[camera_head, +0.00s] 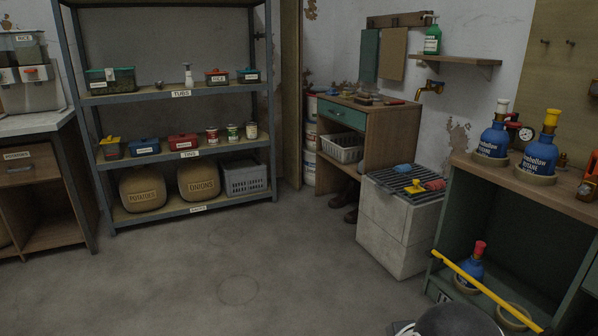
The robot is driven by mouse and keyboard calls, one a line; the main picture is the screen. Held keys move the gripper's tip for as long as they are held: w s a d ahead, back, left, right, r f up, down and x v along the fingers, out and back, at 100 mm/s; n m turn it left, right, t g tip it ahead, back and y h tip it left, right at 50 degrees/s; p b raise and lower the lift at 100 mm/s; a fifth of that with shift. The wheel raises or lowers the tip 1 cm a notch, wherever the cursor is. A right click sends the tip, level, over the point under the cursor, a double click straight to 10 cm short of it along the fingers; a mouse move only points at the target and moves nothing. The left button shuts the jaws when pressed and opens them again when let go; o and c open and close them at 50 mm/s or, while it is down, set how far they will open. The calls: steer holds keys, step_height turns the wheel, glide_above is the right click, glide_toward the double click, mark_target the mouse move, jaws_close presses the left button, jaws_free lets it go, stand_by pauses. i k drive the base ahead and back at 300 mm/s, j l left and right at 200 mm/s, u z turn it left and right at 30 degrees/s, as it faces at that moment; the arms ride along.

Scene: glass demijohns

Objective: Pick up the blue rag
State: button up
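A small crumpled blue cloth (404,169), which looks like the blue rag, lies on the dark slatted grate (377,181) on top of a pale block-like sink or stand (386,230). A crumpled red cloth (435,185) lies on the same grate to its right. A yellow item (414,187) sits between them, nearer the front. The blue cloth is apart from both and its upper side is uncovered.
A brass tap (430,88) juts from the wall above the grate. A wooden cabinet (390,132) stands behind it. The floor (240,270) at left is clear.

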mark_target(401, 169)
steer(key=i+u, duration=0.35)
steer(key=i, duration=1.6)
steer(key=i+l+z, duration=0.15)
steer(key=i+z, duration=1.1)
steer(key=i+j+z, duration=0.15)
steer(key=z, duration=0.3)
steer(key=i+j+z, duration=0.1)
steer(key=i+z, duration=0.25)
steer(key=i, duration=0.25)
